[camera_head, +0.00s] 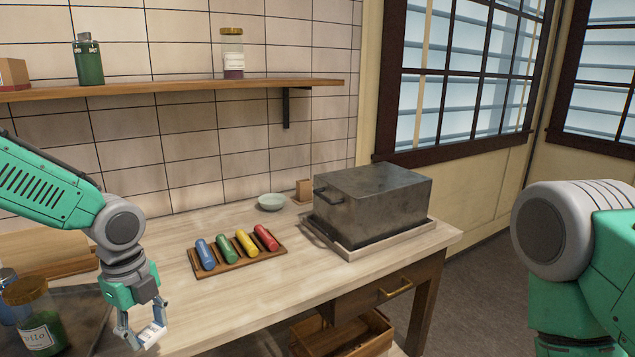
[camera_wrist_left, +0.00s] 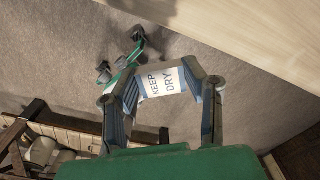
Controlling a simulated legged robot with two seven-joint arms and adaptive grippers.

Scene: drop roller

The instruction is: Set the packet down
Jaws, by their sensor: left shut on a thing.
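The packet is small and white and reads "KEEP DRY" in the left wrist view (camera_wrist_left: 161,82); it also shows in the head view (camera_head: 153,333), low on the left. My left gripper (camera_head: 141,338) is shut on it, with one finger at each side in the left wrist view (camera_wrist_left: 163,88). The gripper points down at the front edge of the wooden worktop (camera_head: 300,262). In the left wrist view, floor lies behind the packet and the worktop edge is at the upper right. My right arm shows at the right of the head view, its gripper out of frame.
A wooden tray (camera_head: 207,271) holds several coloured rollers. A grey metal box (camera_head: 372,205) stands on the right of the worktop, near a small bowl (camera_head: 271,202). Jars (camera_head: 40,322) stand at the lower left. The worktop before the tray is clear.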

